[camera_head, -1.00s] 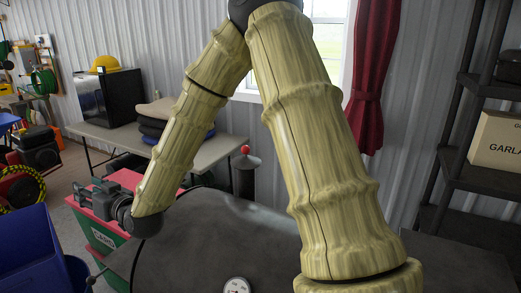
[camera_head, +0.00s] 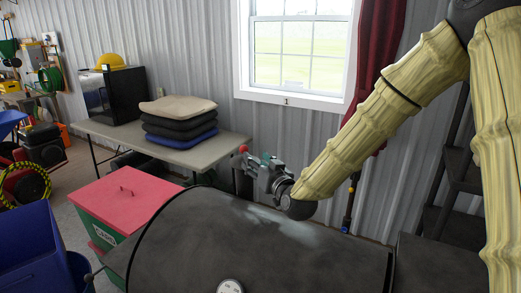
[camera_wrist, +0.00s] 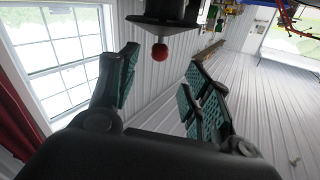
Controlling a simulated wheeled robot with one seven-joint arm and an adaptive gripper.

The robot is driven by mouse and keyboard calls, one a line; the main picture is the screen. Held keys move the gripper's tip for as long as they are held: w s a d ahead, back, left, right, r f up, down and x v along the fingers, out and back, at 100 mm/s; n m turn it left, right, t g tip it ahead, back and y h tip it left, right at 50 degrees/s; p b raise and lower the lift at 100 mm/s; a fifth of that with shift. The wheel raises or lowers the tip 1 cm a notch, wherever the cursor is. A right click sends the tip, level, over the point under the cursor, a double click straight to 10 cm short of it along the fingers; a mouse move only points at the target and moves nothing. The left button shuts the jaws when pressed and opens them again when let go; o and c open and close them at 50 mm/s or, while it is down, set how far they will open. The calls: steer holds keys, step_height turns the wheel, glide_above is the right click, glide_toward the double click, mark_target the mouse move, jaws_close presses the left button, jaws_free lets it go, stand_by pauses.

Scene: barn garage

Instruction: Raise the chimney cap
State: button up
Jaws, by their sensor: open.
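The chimney cap is a dark piece with a red ball knob at the smoker's chimney. In the head view the red knob (camera_head: 243,149) shows just left of my gripper (camera_head: 254,164), which hides much of the chimney and cap. In the wrist view the dark cap (camera_wrist: 165,12) is at the top edge, with its red knob (camera_wrist: 159,52) between the lines of the two fingers and beyond their tips. My gripper (camera_wrist: 156,68) is open and empty, with teal pads. The knob appears apart from both fingers.
The dark grill barrel (camera_head: 260,250) with a gauge fills the front. Behind it stands a table (camera_head: 190,155) with stacked cushions (camera_head: 180,120). A red-lidded bin (camera_head: 125,195) is left, and a window (camera_head: 298,50) and red curtain (camera_head: 383,60) are behind.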

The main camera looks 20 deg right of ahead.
mark_target(244, 150)
steer(key=w+p, duration=0.1)
steer(key=w, duration=0.2)
steer(key=w+a+p, duration=0.1)
steer(key=w, duration=0.2)
steer(key=w+a, duration=0.1)
steer(key=w, duration=0.3)
steer(key=shift+p, duration=0.4)
jaws_close()
